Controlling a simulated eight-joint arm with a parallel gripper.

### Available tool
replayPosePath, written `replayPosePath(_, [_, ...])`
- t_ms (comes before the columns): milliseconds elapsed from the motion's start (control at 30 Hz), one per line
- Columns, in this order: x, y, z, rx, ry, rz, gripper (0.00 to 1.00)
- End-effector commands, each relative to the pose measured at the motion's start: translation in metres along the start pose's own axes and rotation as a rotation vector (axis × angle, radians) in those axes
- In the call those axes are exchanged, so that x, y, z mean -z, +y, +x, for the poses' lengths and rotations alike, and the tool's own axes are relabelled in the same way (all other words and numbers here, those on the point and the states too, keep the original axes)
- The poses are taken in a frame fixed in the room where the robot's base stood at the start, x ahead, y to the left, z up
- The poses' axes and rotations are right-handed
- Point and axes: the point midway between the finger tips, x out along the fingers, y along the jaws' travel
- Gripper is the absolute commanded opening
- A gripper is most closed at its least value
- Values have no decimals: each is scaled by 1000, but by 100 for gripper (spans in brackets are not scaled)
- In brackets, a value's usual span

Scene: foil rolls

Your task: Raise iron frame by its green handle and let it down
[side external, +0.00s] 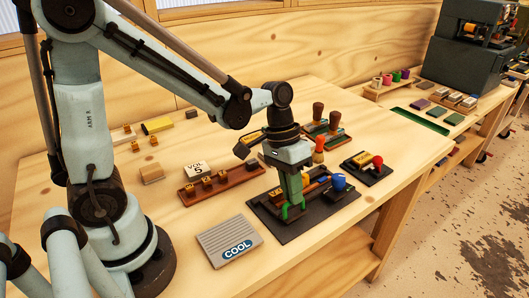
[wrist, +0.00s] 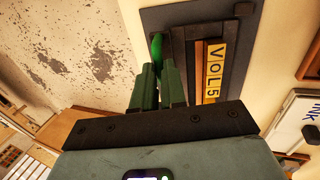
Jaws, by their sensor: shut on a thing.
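My gripper (side external: 291,203) points down over the dark plate (side external: 293,229) near the table's front edge. Its green fingers are shut on the green handle (side external: 285,212) of the iron frame. In the wrist view the handle (wrist: 157,46) shows at the fingertips (wrist: 158,68). The iron frame (wrist: 191,60) is dark and lies beside the handle, with yellow letter blocks reading VOL5 (wrist: 213,70) within it. The fingers hide part of the handle and frame. I cannot tell whether the frame touches the plate.
A red-knobbed dark tray (side external: 366,168) and brown-handled tools (side external: 318,111) stand further back.

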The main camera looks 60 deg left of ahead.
Motion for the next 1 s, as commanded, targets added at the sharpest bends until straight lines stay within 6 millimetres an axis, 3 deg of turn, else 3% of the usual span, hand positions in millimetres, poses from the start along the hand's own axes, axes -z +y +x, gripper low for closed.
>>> replayPosePath(233, [0, -6, 0, 17, 3, -6, 0])
replayPosePath(267, [0, -6, 0, 17, 4, -7, 16])
replayPosePath(400, [0, -5, 0, 16, 3, -6, 37])
replayPosePath(767, [0, -4, -2, 12, 2, -4, 37])
replayPosePath(1000, [0, -3, -28, 12, 2, -5, 37])
